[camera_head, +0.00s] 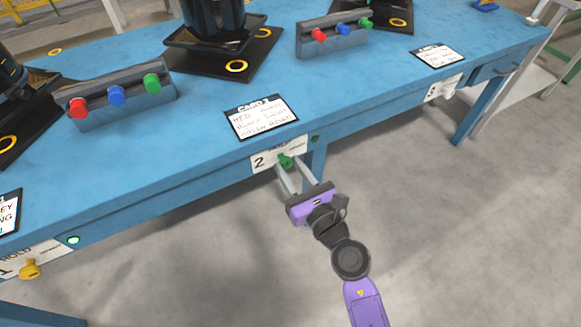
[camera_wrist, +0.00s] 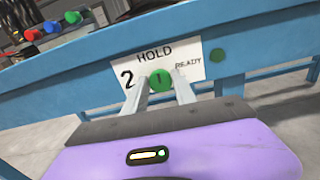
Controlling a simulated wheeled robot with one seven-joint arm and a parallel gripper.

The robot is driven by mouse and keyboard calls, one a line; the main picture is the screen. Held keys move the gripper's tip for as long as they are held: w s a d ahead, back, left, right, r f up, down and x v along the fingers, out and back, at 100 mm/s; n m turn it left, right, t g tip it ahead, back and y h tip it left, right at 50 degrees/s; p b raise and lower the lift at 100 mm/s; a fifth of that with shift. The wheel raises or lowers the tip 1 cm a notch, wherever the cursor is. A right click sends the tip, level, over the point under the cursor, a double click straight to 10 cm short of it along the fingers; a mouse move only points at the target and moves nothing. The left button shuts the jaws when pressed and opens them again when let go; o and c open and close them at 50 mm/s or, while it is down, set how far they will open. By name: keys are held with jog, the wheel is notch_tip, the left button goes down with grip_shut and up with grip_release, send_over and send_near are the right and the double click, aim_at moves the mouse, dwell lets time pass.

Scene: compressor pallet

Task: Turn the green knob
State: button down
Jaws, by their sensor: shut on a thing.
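The green knob (camera_head: 286,161) is on the front edge of the blue table, on a white plate marked 2, HOLD and READY. In the wrist view the knob (camera_wrist: 161,80) sits between my two fingertips, with a dark mark on its face near upright. My gripper (camera_head: 289,165) reaches it from the front and is shut on it. In the wrist view my gripper (camera_wrist: 162,87) has a finger at each side of the knob. The plate (camera_wrist: 188,62) is partly covered by the fingers and knob.
A green round light (camera_wrist: 217,55) is right of the plate. A yellow knob (camera_head: 30,269) is on the table front at far left. The blue table (camera_head: 200,140) bears button boxes (camera_head: 125,100) with red, blue and green buttons, black fixtures and a written card (camera_head: 261,117). Floor in front is clear.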

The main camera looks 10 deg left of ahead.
jog(key=m+p, duration=0.2)
jog(key=m, duration=0.1)
jog(key=shift+r+m, duration=0.15)
jog(key=shift+m, duration=0.15)
jog(key=m+p, duration=0.3)
jog(key=m, duration=0.2)
jog(key=shift+d+m, duration=0.15)
jog(key=shift+m, duration=0.15)
jog(key=m+p, duration=0.3)
jog(key=m, duration=0.2)
jog(key=shift+f+m+p, duration=0.15)
jog(key=shift+m+p, duration=0.25)
jog(key=shift+m, duration=0.4)
jog(key=shift+f+m+p, duration=0.15)
jog(key=shift+m+p, duration=0.2)
jog(key=shift+m, duration=0.45)
jog(key=shift+f, duration=0.1)
jog(key=c, duration=1)
grip_release()
jog(key=shift+c, duration=0.2)
